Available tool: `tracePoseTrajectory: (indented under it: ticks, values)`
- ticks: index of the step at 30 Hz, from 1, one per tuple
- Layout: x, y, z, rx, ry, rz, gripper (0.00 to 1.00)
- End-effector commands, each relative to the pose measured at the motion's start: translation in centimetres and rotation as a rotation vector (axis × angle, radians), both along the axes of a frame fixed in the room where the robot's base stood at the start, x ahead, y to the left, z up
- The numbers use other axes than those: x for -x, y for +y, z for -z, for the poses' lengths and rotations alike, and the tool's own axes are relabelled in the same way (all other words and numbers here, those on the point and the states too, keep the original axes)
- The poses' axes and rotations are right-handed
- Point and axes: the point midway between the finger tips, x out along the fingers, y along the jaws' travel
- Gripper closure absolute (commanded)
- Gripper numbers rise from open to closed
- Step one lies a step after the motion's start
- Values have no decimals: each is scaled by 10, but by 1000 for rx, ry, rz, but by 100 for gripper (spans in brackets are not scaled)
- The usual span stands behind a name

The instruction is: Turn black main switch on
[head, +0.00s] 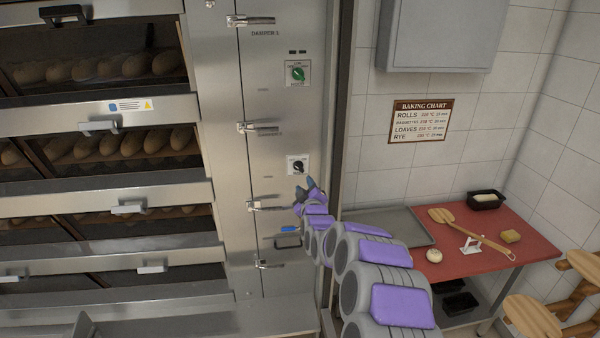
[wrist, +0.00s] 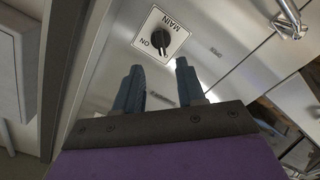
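The black main switch (head: 298,166) is a rotary knob on a white plate on the steel oven's side panel. In the wrist view the knob (wrist: 161,40) sits on its plate marked MAIN and ON, just ahead of the fingertips. My gripper (head: 309,184) is just below and right of the switch in the head view. In the wrist view my gripper (wrist: 158,68) has its two dark fingers apart with nothing between them. The knob lies beyond the gap, apart from the fingers.
A green knob (head: 298,73) is higher on the same panel. Damper handles (head: 257,128) stick out to the left. A red-topped table (head: 485,248) with a tray (head: 393,227) stands at right. A grey wall box (head: 440,35) hangs above the baking chart (head: 420,121).

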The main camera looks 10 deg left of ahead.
Motion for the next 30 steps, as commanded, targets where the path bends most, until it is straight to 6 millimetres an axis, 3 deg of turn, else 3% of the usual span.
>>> tracePoseTrajectory:
  ticks: [18, 30]
  values:
    - [-59, 18, 0, 4, -3, 0, 61]
    - [-87, 25, -1, 5, -1, 0, 61]
